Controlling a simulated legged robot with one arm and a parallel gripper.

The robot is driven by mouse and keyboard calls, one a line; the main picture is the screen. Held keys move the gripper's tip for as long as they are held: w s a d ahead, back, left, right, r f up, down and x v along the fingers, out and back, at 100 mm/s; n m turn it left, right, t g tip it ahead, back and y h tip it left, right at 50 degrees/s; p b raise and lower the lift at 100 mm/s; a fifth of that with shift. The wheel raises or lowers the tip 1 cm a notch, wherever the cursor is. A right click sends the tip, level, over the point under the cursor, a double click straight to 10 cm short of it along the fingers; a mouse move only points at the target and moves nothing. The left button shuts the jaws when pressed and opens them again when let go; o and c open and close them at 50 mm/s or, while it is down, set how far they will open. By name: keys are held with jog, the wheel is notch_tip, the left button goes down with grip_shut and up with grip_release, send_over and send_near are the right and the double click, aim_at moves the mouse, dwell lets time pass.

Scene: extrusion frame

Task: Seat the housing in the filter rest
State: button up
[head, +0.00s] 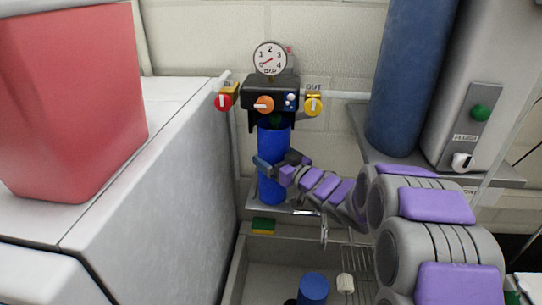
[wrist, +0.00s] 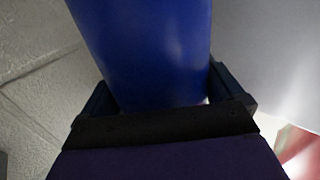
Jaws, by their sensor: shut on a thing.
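The housing is an upright blue cylinder (head: 273,136) directly below the black filter head (head: 270,92). Its open top is close under the head, with a dark green part (head: 277,121) showing at its mouth; I cannot tell whether they touch. My gripper (head: 275,165) is shut around the housing's middle, coming from the right. In the wrist view the blue wall of the housing (wrist: 145,50) fills the space between the dark jaws (wrist: 170,98). The housing's lower end is near the ledge behind the sink (head: 250,212). I cannot make out a separate filter rest.
A pressure gauge (head: 270,58) tops the head, with a red valve (head: 223,101) and a yellow valve (head: 313,105) beside it. A large blue tank (head: 412,75) stands right.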

jog(key=o, duration=1.7)
jog(key=shift+w, duration=0.25)
jog(key=shift+c, duration=0.2)
jog(key=v, duration=1.1)
jog(key=shift+s+a+b, duration=0.25)
jog(key=shift+s+b, duration=0.15)
jog(key=shift+b, duration=0.05)
